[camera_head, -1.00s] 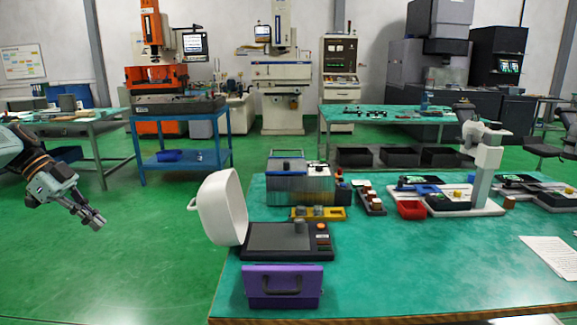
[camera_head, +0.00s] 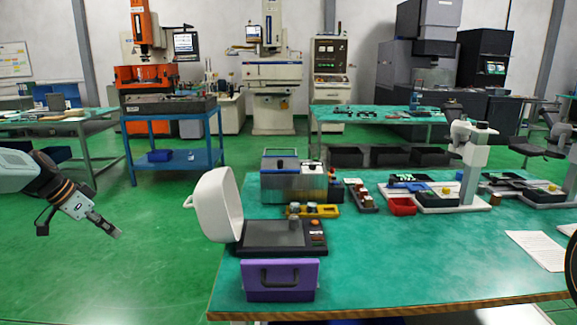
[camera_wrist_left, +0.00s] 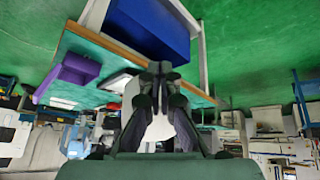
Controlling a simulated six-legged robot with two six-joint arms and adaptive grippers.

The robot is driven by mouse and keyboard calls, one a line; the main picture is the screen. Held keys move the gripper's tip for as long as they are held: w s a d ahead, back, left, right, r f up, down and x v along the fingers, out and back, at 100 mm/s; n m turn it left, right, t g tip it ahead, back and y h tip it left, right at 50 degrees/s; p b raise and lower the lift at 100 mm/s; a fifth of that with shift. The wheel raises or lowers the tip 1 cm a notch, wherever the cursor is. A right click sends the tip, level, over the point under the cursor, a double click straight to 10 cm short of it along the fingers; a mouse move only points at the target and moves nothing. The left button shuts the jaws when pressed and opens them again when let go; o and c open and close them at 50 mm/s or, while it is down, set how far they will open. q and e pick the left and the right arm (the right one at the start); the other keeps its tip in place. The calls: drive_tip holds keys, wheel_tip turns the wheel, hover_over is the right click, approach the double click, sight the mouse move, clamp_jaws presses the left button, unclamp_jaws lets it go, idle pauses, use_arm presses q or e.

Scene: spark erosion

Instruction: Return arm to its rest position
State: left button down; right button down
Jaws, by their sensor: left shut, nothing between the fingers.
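My left gripper (camera_head: 116,233) comes in from the left edge of the head view and hangs over the open green floor. It is apart from the work table and holds nothing. In the left wrist view its fingers (camera_wrist_left: 160,68) are closed together, with nothing between them. A dark round part shows at the right edge of the head view; I cannot tell what it is. My right gripper is not in view.
The green-topped table (camera_head: 430,265) holds a purple case (camera_head: 281,281), a black device with its white lid (camera_head: 217,207) raised, a red bin (camera_head: 402,207) and papers (camera_head: 537,249). A blue cart (camera_head: 180,140) stands behind. Clear floor (camera_head: 150,280) lies between my left gripper and the table.

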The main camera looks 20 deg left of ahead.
use_arm(q)
drive_tip(key=w+d+f+n+y, duration=0.2)
drive_tip(key=w+d+f+n, duration=0.25)
drive_tip(key=d+f, duration=0.6)
drive_tip(key=s+d+f+n+y, duration=0.1)
drive_tip(key=s+d+f+n, duration=0.1)
drive_tip(key=s+d+f, duration=0.3)
drive_tip(key=s+d+f+n, duration=0.1)
drive_tip(key=s+d+f, duration=0.1)
drive_tip(key=d+f, duration=0.45)
drive_tip(key=s+d+f+g, duration=0.1)
drive_tip(key=s+d, duration=0.4)
drive_tip(key=s, duration=0.6)
drive_tip(key=s+d+f+m+g, duration=0.1)
drive_tip(key=s+d+g, duration=0.1)
drive_tip(key=s+d, duration=0.4)
drive_tip(key=s+d+f+m+g, duration=0.1)
drive_tip(key=s+d, duration=0.5)
drive_tip(key=s, duration=1)
drive_tip(key=shift+s+f+g, duration=0.35)
drive_tip(key=shift+f+g, duration=0.1)
drive_tip(key=shift+g, duration=0.25)
